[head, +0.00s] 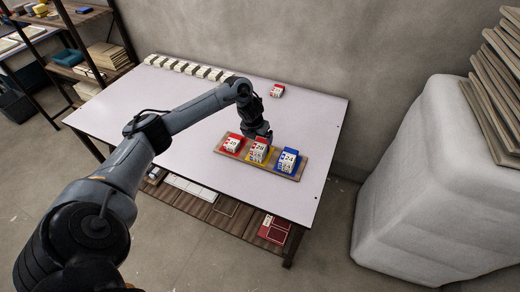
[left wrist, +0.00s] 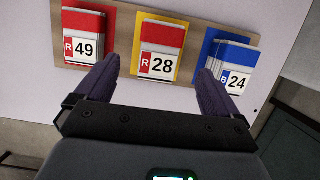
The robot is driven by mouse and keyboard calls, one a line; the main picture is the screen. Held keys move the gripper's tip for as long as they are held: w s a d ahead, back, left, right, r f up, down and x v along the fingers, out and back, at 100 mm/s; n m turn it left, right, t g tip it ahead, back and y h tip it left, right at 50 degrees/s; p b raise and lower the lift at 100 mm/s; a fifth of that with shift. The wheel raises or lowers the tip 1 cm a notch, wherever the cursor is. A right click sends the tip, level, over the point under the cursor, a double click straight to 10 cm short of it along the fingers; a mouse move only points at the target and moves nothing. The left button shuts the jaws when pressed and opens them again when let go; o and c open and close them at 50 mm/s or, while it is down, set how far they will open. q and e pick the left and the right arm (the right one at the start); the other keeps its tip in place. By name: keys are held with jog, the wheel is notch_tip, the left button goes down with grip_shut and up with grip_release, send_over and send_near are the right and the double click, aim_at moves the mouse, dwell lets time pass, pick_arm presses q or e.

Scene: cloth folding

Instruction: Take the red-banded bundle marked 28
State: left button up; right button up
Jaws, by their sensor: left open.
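The red-banded bundle marked 28 (head: 259,151) sits on the yellow pad in the middle of a wooden board (head: 220,151). In the left wrist view the bundle marked 28 (left wrist: 160,50) shows its red top and white label with a red R block, between my two finger lines. My left gripper (head: 259,138) is open just above and behind it in the head view. In the left wrist view my left gripper (left wrist: 158,72) has its fingers spread wide with nothing between them gripped. My right gripper is not in view.
A red-banded bundle marked 49 (left wrist: 84,44) lies on the red pad to the left. A blue-banded bundle marked 24 (left wrist: 234,72) is on the blue pad to the right. Another red bundle (head: 277,90) and a row of white bundles (head: 185,67) lie along the table's back.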

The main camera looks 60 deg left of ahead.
aim_at(260, 145)
pick_arm(q)
jog(key=b+x, duration=0.1)
jog(key=x, duration=0.4)
jog(key=shift+d+f+b, duration=0.1)
jog(key=shift+f+b, duration=0.2)
jog(key=shift+f, duration=0.15)
jog(key=shift+w+f, duration=0.1)
jog(key=shift+f, duration=0.3)
jog(key=shift+f, duration=0.2)
jog(key=shift+c, duration=0.4)
jog(key=c, duration=1)
